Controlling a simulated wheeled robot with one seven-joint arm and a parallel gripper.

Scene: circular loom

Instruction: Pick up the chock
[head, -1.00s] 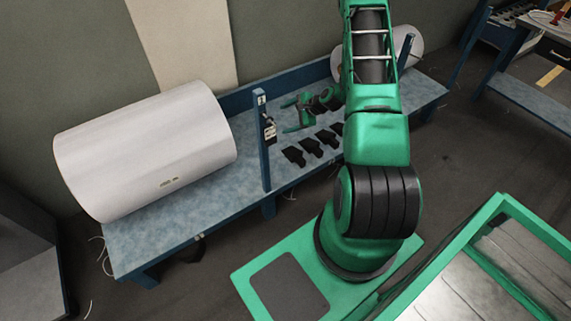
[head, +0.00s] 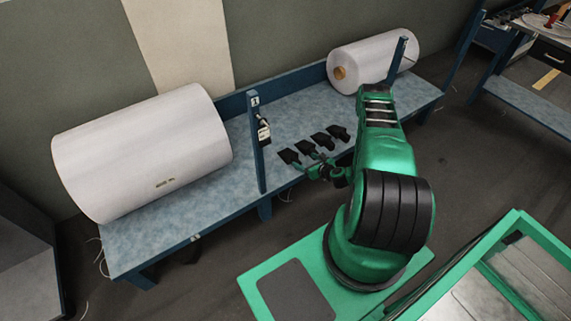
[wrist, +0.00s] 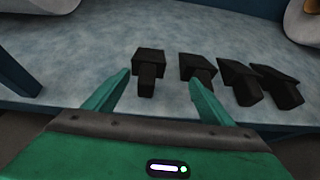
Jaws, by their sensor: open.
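Several black chocks lie in a row on the blue bench. The leftmost chock (head: 289,156) shows in the wrist view (wrist: 149,65) between my fingers and beyond them. The second chock (head: 306,147) is also in the wrist view (wrist: 196,66), just past my right fingertip. A third chock (wrist: 242,80) and a fourth (wrist: 279,85) lie further right. My gripper (wrist: 159,80) is open and empty at the front of the row; in the head view my gripper (head: 309,163) sits by the bench's front edge. I cannot tell whether a finger touches a chock.
The blue bench (head: 150,245) carries a large white roll (head: 140,150) at left and a smaller roll (head: 375,60) at right. A blue post (head: 257,145) with a hanging dark device stands left of the chocks. Another post (head: 398,60) stands right.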

